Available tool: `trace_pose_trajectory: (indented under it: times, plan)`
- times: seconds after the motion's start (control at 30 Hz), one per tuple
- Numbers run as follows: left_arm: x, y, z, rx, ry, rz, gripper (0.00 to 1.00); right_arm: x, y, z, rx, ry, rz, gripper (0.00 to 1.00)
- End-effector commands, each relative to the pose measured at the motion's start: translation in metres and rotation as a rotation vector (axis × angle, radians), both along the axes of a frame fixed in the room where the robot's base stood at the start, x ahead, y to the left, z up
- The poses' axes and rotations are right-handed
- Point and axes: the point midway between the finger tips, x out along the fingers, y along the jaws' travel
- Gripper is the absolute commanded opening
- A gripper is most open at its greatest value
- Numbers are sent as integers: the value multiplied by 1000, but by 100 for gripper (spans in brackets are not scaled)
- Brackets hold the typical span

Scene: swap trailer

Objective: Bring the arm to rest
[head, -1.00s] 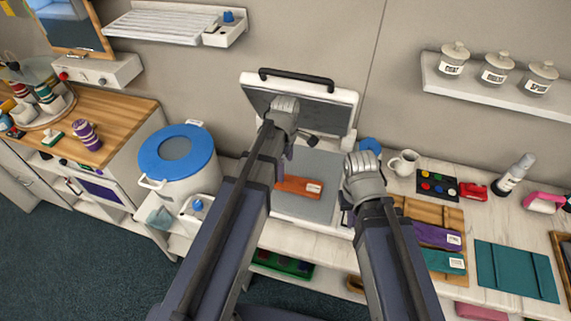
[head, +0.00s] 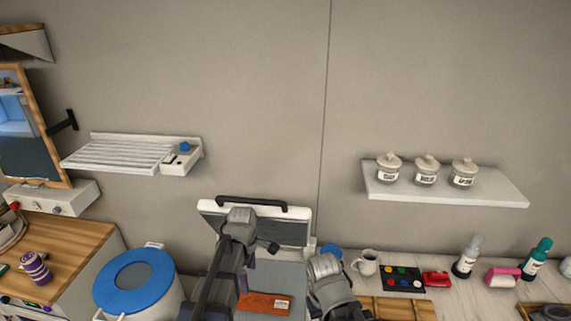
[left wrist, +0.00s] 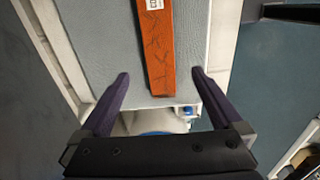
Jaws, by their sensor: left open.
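My left gripper (left wrist: 160,76) is open in the left wrist view, its two dark purple fingers spread apart. I see nothing held between the fingers. In the head view my left arm's wrist (head: 238,225) stands in front of the raised lid of the padded machine. The orange piece (head: 265,303) shows just right of that arm. My right gripper (head: 327,270) is to the right of the pad, and its fingers are hidden.
A blue-lidded white bin (head: 135,280) stands left of the arms. A wall shelf with several jars (head: 445,187) is at the right, and a slatted rack (head: 120,152) at the left. The right counter holds a mug (head: 366,263), a paint palette (head: 402,279) and bottles. The wall above is bare.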

Motion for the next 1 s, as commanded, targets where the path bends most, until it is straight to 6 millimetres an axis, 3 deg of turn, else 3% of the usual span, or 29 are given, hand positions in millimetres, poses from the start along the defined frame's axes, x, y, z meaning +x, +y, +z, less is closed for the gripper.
trace_pose_trajectory:
  times: [0.17, 0.5, 0.83, 1.0]
  plan:
    - [-16, 1, 0, 2, -11, -220, 100, 0, 0, 0, 0, 0, 0, 0]
    - [-60, 4, 0, 24, -44, -1010, 100, 0, 0, 0, 0, 0, 0, 0]
    - [-86, 5, 1, 55, -57, -1518, 100, 0, 0, 0, 0, 0, 0, 0]
    - [-101, -37, -35, 48, -2, -1642, 100, 0, 0, -35, -1, 0, 2, 0]
